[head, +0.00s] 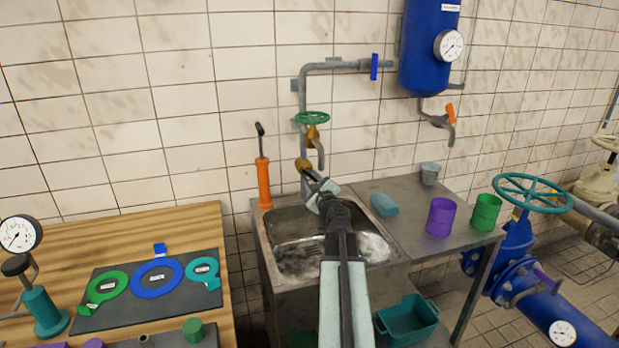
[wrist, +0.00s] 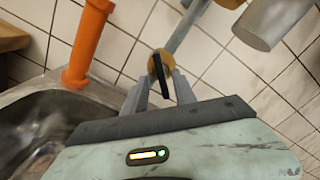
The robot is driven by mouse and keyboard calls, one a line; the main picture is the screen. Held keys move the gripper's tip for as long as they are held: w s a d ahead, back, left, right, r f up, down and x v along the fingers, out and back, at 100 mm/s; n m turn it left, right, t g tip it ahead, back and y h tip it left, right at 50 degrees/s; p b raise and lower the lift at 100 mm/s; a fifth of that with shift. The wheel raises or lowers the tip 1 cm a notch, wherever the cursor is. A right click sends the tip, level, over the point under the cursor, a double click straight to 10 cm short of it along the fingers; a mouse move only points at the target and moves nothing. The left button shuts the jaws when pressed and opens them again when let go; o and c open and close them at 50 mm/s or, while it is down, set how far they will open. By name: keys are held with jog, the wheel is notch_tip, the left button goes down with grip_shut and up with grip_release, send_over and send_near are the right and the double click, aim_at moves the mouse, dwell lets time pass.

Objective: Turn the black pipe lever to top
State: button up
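The black pipe lever (wrist: 161,76) shows in the wrist view as a thin dark bar on a round brass fitting (wrist: 152,62) on the grey pipe. In that picture it runs from the fitting down toward my gripper. My gripper (wrist: 159,84) is open, with one grey finger on each side of the lever. A gap shows on both sides, so the fingers do not appear closed on it. In the head view my gripper (head: 318,184) reaches over the sink to just below the brass fitting (head: 303,165). The lever itself is hidden or too small to tell there.
A green handwheel (head: 312,118) and a brass tap (head: 314,140) sit above the fitting. An orange pump (head: 264,185) stands left at the sink (head: 283,229). Purple (head: 440,217) and green (head: 485,212) cups stand on the counter at right. The wall is close behind the pipe.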

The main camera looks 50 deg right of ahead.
aim_at(310, 177)
jog(key=x, duration=0.3)
jog(key=shift+w+d, duration=0.25)
jog(key=shift+w, duration=0.05)
jog(key=shift+s, duration=0.1)
grip_shut()
jog(key=shift+a, duration=0.2)
jog(key=shift+d, duration=0.1)
jog(key=shift+n, duration=1)
dwell(0.6)
grip_release()
